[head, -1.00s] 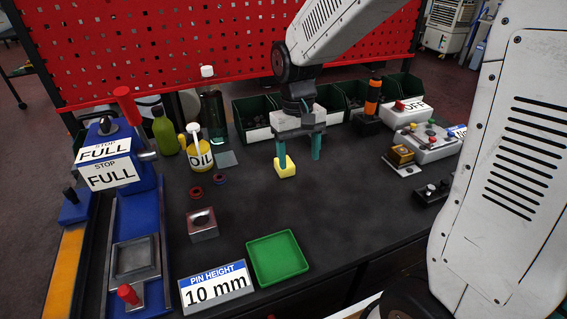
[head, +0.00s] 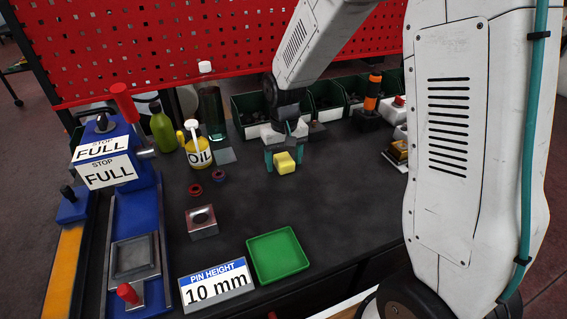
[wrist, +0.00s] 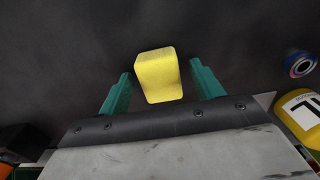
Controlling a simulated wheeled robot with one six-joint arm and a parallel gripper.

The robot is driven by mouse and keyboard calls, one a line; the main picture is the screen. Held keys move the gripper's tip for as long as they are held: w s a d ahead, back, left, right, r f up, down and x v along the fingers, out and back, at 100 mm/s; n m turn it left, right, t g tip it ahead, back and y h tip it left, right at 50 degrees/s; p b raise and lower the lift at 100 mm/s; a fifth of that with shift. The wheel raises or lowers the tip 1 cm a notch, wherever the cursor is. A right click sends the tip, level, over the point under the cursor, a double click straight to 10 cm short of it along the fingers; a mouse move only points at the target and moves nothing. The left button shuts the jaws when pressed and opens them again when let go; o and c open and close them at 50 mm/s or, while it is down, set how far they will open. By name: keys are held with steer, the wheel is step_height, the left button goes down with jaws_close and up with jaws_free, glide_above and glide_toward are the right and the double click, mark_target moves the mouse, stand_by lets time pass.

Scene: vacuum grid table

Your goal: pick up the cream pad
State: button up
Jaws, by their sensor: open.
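The cream pad (head: 285,164) is a small pale yellow block with rounded edges on the dark table, in front of the green bins. It also shows in the wrist view (wrist: 158,76), upper middle. My gripper (head: 284,157) is open, low over the table, with one teal finger on each side of the pad. In the wrist view the gripper (wrist: 161,90) has a gap between each finger and the pad, and the pad reaches past the fingertips. Whether the pad touches either finger in depth is hard to tell.
A yellow oil can (head: 196,148), two small rings and a metal block (head: 202,222) stand to the left. A green tray (head: 277,256) and a pin height sign (head: 216,285) are at the front. Green bins (head: 327,97) line the back. The table right of the tray is clear.

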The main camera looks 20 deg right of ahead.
mark_target(283, 158)
steer(key=shift+a, duration=0.1)
steer(key=c, duration=1.1)
steer(key=shift+c, duration=0.2)
steer(key=shift+r, duration=0.15)
steer(key=shift+r, duration=0.55)
step_height(283, 158, up, 2)
steer(key=shift+r, duration=0.2)
steer(key=s, duration=0.5)
steer(key=s+r, duration=0.1)
steer(key=s, duration=1)
steer(key=shift+r, duration=0.15)
steer(key=shift+o, duration=0.8)
